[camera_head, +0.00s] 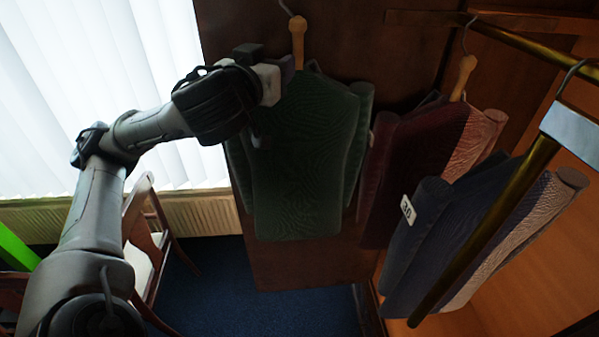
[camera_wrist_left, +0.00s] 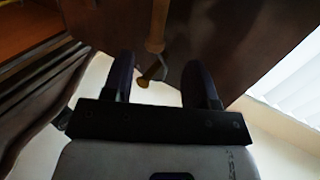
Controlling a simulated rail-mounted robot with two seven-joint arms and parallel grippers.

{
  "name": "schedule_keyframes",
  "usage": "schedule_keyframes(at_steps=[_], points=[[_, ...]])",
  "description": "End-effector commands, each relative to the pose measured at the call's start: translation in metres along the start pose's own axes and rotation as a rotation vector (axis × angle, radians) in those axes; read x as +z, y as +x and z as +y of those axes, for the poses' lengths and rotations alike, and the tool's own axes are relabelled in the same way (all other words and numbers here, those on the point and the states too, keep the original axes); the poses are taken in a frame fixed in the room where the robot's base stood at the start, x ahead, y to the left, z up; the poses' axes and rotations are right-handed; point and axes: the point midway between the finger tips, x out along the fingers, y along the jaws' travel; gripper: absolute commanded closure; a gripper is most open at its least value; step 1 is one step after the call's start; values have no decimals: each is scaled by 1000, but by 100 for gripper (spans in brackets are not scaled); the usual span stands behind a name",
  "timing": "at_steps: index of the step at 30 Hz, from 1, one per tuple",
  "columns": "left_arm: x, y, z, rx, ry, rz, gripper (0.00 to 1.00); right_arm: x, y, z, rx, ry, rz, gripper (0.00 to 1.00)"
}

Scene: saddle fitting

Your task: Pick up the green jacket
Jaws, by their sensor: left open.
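The green jacket (camera_head: 300,160) hangs from a hanger with a pale wooden neck (camera_head: 298,38) against the dark wood panel in the head view. My left gripper (camera_head: 288,68) comes in from the left at the jacket's upper left, close beside and just below the hanger neck. In the left wrist view my left gripper (camera_wrist_left: 163,68) has its two dark fingers apart. A wooden hanger part (camera_wrist_left: 152,70) shows in the gap between them; I cannot tell if it touches a finger. The green jacket is not clearly seen in that view. My right gripper is not in view.
A dark red jacket (camera_head: 408,165) hangs to the right, with a dark blue garment (camera_head: 440,225) tagged with a number nearer. A brass rail (camera_head: 490,225) crosses the right side. A chair (camera_head: 145,240) stands lower left, below the bright blinds (camera_head: 95,90).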

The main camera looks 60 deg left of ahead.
Motion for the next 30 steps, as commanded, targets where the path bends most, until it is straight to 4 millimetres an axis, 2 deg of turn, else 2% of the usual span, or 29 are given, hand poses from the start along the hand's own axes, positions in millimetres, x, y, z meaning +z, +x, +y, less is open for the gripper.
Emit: schedule_keyframes(at_steps=[13, 18, 23, 30], points=[[-3, 67, 0, -2, -24, -2, 47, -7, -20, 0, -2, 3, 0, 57], [-1, 82, 0, -1, -24, -1, 47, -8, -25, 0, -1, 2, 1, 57], [-1, 87, 0, 0, -22, -1, 47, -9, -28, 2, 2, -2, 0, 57], [-3, 113, 1, -1, -22, -2, 47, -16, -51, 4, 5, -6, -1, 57]])
